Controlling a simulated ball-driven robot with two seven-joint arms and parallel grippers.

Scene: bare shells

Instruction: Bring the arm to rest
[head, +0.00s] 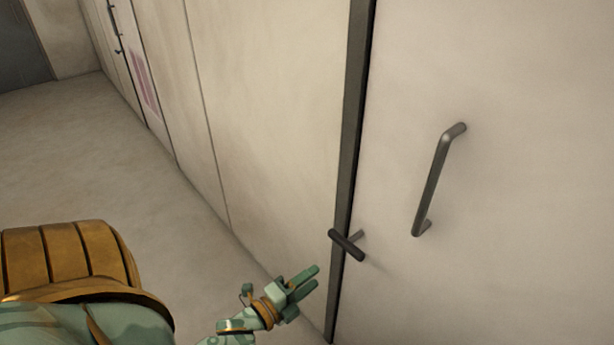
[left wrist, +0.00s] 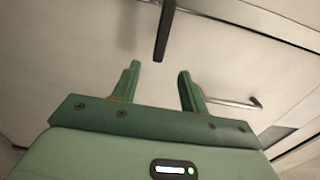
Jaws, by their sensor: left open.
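My left gripper (head: 306,279) is at the lower middle of the head view, in front of the door and just left of and below a dark T-shaped handle (head: 346,244). In the left wrist view its two green fingers (left wrist: 158,78) are apart with nothing between them. The dark handle (left wrist: 165,30) shows beyond the fingertips, and I see a gap between it and them. My right gripper is not in view.
A pale door (head: 500,230) with a long grey bar handle (head: 437,180) fills the right side. A dark vertical frame strip (head: 352,120) borders it. A pale wall (head: 270,110) runs back to the left. The floor (head: 90,165) at left is clear.

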